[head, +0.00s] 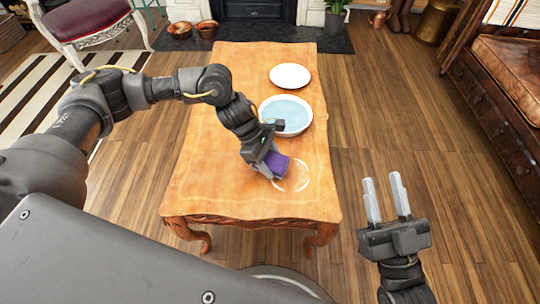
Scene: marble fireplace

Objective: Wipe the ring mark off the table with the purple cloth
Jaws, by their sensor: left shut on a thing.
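The purple cloth (277,162) is in my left gripper (271,166), which is shut on it. The cloth is low at the tabletop, at the left part of the ring mark; I cannot tell if it presses on the wood. The ring mark (304,180) is a pale circle on the orange-brown wooden table (215,185), near its front right. The cloth and gripper hide part of the ring. My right gripper (385,190) is open and empty, over the floor to the right of the table, with its two pale fingers apart.
A white bowl of bluish water (286,113) stands behind the cloth, close to my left gripper. A white plate (290,75) lies farther back. The table's left and front parts are clear. A brown leather sofa (510,75) is at the right, a cushioned chair (85,20) at the back left.

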